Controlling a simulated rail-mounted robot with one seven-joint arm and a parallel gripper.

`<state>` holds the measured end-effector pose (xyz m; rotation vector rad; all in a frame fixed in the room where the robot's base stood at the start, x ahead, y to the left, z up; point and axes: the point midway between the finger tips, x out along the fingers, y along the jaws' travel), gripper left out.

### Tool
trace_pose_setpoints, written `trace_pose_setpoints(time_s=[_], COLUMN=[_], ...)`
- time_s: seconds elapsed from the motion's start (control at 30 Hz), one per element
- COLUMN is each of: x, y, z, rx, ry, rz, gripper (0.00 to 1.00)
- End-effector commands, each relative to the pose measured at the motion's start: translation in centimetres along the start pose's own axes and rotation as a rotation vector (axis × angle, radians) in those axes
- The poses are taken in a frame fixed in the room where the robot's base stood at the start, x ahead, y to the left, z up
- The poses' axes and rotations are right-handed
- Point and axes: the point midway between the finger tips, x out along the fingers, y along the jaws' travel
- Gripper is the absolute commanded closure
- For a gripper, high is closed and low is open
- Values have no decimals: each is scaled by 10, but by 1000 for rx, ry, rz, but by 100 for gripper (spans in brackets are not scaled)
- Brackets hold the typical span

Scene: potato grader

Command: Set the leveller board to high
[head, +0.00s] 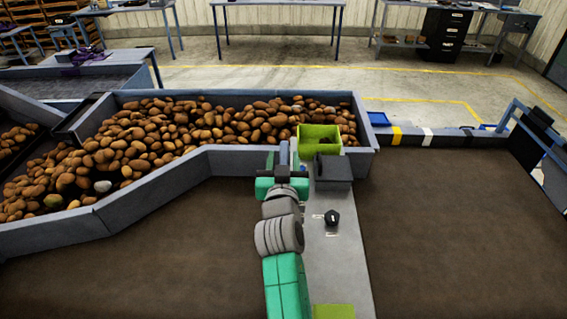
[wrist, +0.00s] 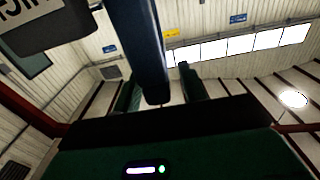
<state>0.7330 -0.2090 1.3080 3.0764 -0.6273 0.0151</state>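A blue-grey upright lever (head: 284,152) stands at the inner wall of the potato trough, just beyond my gripper (head: 282,172). It looks like part of the leveller board, but the board itself cannot be made out. In the wrist view the blue lever (wrist: 140,45) comes down from the top, its end between my fingers. My gripper (wrist: 160,92) is open there, with a gap between the lever and the right finger. A dark block with a white label (wrist: 22,10), upside down and partly cut off, seems to read HIGH. The board's present setting cannot be told.
A trough (head: 222,157) full of potatoes lies beyond and left. A lime-green bin (head: 320,131) and a dark grey box (head: 333,171) are close right of my gripper. A black knob (head: 332,217) sits on the grey panel (head: 345,260). A brown belt (head: 455,225) extends right.

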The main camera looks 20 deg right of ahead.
Motion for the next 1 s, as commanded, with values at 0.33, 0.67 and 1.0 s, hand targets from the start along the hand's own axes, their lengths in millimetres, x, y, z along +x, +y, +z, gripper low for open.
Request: trace_pose_setpoints(time_s=[0.33, 0.67, 1.0], x=[-10, -70, -79], y=[0, 0, 0], z=[5, 4, 2], rx=[1, 0, 0], ry=[-7, -5, -5], rz=[0, 0, 0], gripper=[58, 58, 58])
